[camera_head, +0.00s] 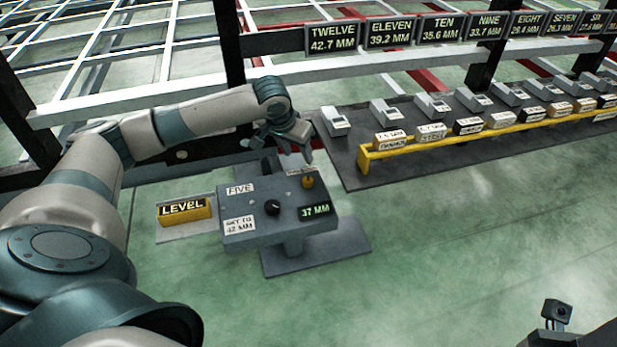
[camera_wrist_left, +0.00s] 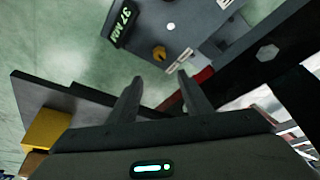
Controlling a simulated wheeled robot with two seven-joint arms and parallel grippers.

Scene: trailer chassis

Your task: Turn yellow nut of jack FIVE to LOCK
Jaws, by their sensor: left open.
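The jack marked FIVE (camera_head: 250,222) is a grey block on a grey base plate. A yellow nut (camera_head: 308,182) sits at its back right corner; it also shows in the left wrist view (camera_wrist_left: 159,53). A small white label (camera_head: 299,171) lies beside the nut; its text is too small to read. A black knob (camera_head: 272,207) sits mid-top, near a display (camera_head: 315,210) reading 37 MM and a label SET TO 42 MM (camera_head: 239,225). My left gripper (camera_head: 290,151) is open and empty, just behind and above the nut, apart from it.
A yellow LEVEL block (camera_head: 184,211) stands left of the jack. A dark shelf (camera_head: 350,165) with a yellow rail (camera_head: 420,142) and several labelled blocks is at right. A dark chassis beam runs behind the jack. The green floor at front right is clear.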

